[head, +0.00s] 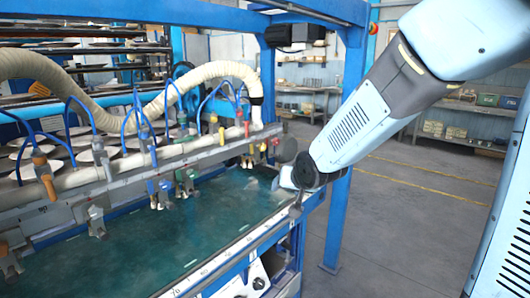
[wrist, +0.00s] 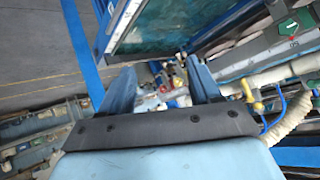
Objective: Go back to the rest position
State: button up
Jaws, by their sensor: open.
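My gripper (wrist: 161,82) shows in the wrist view with its two blue fingers spread apart. Nothing is held between them; valves and fittings of the machine show in the gap, beyond the fingertips. In the head view my arm comes down from the upper right to the right end of the plate dryer (head: 235,262). The forearm's lower end is by the dryer's blue corner post. My fingertips cannot be made out clearly there, so contact with the dryer cannot be told.
A rail with clamps and coloured valves (head: 184,181) runs above the green bed (head: 140,235). A cream hose (head: 215,72) arches over it. A blue post (head: 343,150) stands close behind my arm. Open grey floor (head: 400,220) lies to the right, with shelves (head: 465,125) behind.

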jog(key=s+d+r+g+h, duration=0.1)
jog(key=s+d+r, duration=0.3)
jog(key=s+d, duration=0.4)
jog(key=s+d+r+g+h, duration=0.2)
jog(key=s+d+r, duration=0.3)
jog(key=s+d, duration=0.4)
jog(key=s+g, duration=0.1)
jog(key=s, duration=0.6)
jog(key=shift+r, duration=0.25)
